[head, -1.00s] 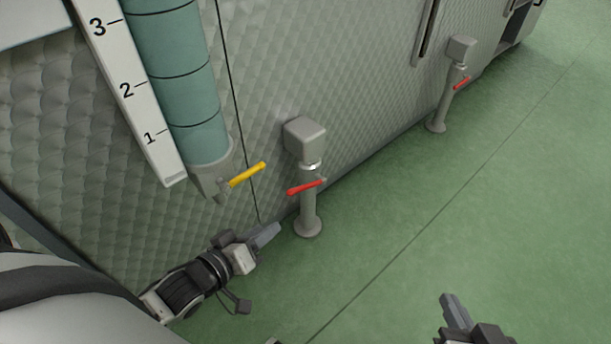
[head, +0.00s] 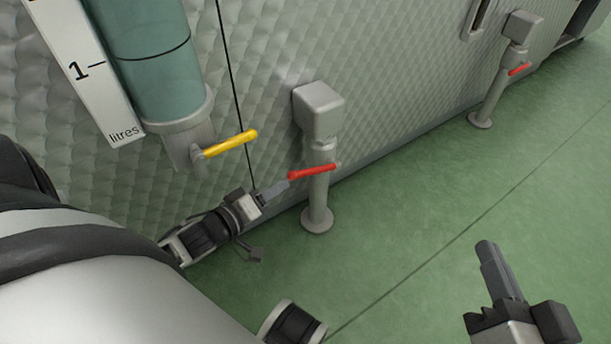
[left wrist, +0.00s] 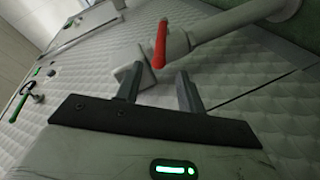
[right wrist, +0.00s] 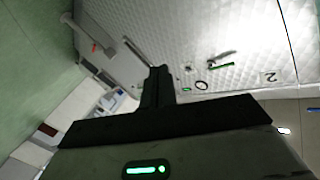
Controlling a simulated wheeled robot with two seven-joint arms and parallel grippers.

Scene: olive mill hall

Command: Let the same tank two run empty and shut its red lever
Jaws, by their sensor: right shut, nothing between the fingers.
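The near red lever (head: 312,171) sits on a grey standing pipe and lies roughly crosswise, its free end pointing left. It also shows in the left wrist view (left wrist: 161,45), just beyond the fingertips. My left gripper (head: 283,187) is open at the lever's free end; in the left wrist view its fingers (left wrist: 158,74) are apart with nothing clearly between them. I cannot tell if they touch the lever. My right gripper (head: 488,252) is shut and empty, above the floor at the lower right. A number 2 (right wrist: 270,77) marks the quilted wall in the right wrist view.
A teal sight tube (head: 150,60) with a litres scale (head: 85,70) and a yellow lever (head: 231,144) are left of the pipe. A second pipe with a red lever (head: 519,69) stands further back.

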